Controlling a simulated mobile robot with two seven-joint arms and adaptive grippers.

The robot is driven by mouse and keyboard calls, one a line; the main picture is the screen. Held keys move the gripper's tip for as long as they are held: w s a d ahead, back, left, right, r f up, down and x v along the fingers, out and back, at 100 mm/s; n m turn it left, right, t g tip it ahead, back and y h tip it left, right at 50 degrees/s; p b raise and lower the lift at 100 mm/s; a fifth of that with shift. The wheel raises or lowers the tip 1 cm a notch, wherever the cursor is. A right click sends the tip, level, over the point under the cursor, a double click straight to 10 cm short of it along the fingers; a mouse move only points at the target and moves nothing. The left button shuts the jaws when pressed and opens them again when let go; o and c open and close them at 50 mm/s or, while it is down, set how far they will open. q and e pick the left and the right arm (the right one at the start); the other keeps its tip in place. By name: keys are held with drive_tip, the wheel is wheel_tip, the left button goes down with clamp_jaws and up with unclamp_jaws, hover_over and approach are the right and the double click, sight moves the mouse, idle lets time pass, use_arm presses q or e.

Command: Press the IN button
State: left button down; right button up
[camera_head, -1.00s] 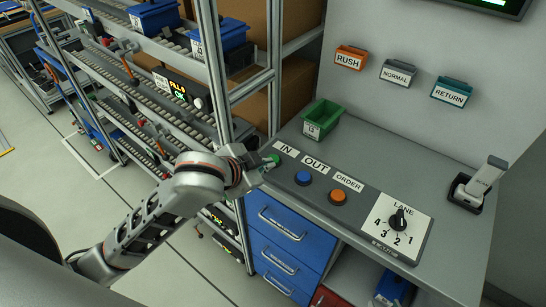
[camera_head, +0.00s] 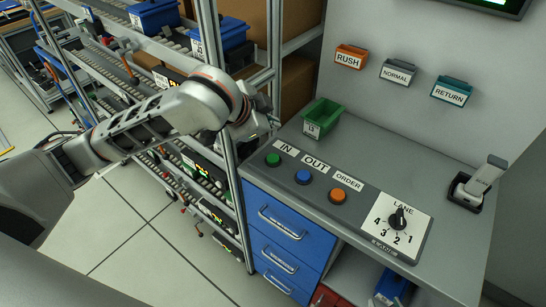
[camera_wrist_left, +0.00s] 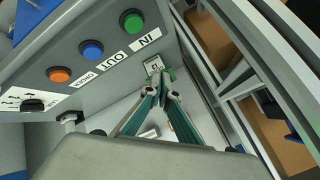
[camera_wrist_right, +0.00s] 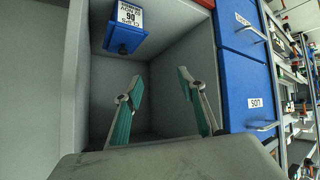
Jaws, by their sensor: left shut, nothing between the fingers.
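The green IN button (camera_head: 273,160) is at the left end of the grey control panel, by its IN label. It also shows in the left wrist view (camera_wrist_left: 132,21), uncovered. My left gripper (camera_head: 273,123) is raised above and behind the button, left of the green bin, and touches no button. In the left wrist view (camera_wrist_left: 158,88) its fingers meet at the tips and are empty. My right gripper (camera_wrist_right: 162,95) shows only in its own wrist view, with its fingers apart and empty, facing a grey compartment.
A blue OUT button (camera_head: 303,177), an orange ORDER button (camera_head: 338,196) and a LANE knob (camera_head: 398,219) share the panel. A green bin (camera_head: 322,117) stands behind it. A rack post (camera_head: 229,160) is close to my left arm. Blue drawers (camera_head: 283,238) are below.

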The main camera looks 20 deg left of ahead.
use_arm(q)
hover_over(272, 160)
wheel_tip(272, 160, down, 8)
drive_tip(key=shift+r, duration=0.25)
drive_tip(key=shift+f+b, duration=0.3)
drive_tip(key=shift+b, duration=0.05)
drive_tip(key=shift+w+f, duration=0.1)
drive_tip(key=shift+f, duration=0.25)
use_arm(e)
drive_tip(key=shift+w+a+r, duration=0.15)
drive_tip(key=shift+w+a, duration=0.05)
drive_tip(key=shift+a, duration=0.2)
drive_tip(key=shift+w+r, duration=0.1)
drive_tip(key=shift+f, duration=0.25)
use_arm(q)
drive_tip(key=shift+f, duration=0.1)
use_arm(e)
drive_tip(key=shift+r, duration=0.3)
